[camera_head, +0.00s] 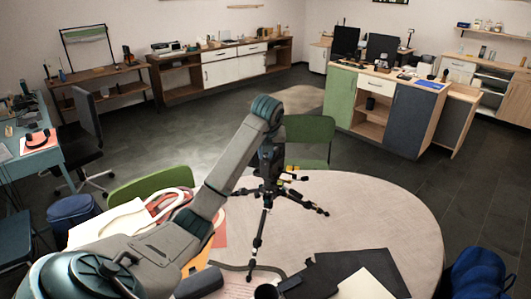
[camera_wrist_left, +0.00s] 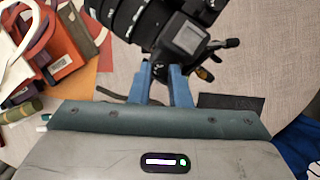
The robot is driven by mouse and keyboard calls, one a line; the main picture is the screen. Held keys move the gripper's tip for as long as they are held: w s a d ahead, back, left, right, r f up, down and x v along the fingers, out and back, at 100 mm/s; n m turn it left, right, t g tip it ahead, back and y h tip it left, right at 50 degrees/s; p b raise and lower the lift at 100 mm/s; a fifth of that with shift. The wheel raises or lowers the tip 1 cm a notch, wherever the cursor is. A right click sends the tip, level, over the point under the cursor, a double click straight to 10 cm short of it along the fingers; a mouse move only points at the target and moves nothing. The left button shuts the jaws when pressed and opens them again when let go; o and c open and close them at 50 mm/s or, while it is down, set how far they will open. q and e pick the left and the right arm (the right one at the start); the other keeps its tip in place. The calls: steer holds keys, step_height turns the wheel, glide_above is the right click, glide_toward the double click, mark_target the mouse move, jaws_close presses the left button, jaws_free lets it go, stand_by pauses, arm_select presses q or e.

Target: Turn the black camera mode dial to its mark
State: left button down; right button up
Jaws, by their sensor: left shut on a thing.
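The black camera (camera_wrist_left: 150,22) fills the top of the left wrist view, with its ribbed lens at the left and a small grey screen at the right. In the head view the camera (camera_head: 272,158) sits on a black tripod (camera_head: 262,215) on the round table, partly covered by my left arm. My left gripper (camera_wrist_left: 163,68) has its blue fingers at the camera's near side, shut on a small dark part that appears to be the mode dial. The dial and its mark are largely hidden between and behind the fingertips. My right gripper is not in view.
The round table (camera_head: 370,215) has free room to the right of the tripod. Bags and folders (camera_head: 130,220) lie at its left. A black mat (camera_head: 340,272) and paper are at the front. Green chairs (camera_head: 310,135) stand close around it.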

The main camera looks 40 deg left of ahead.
arm_select(q)
steer(key=c, duration=1.3)
jaws_free()
steer(key=shift+s+r, duration=0.15)
steer(key=shift+c, duration=0.2)
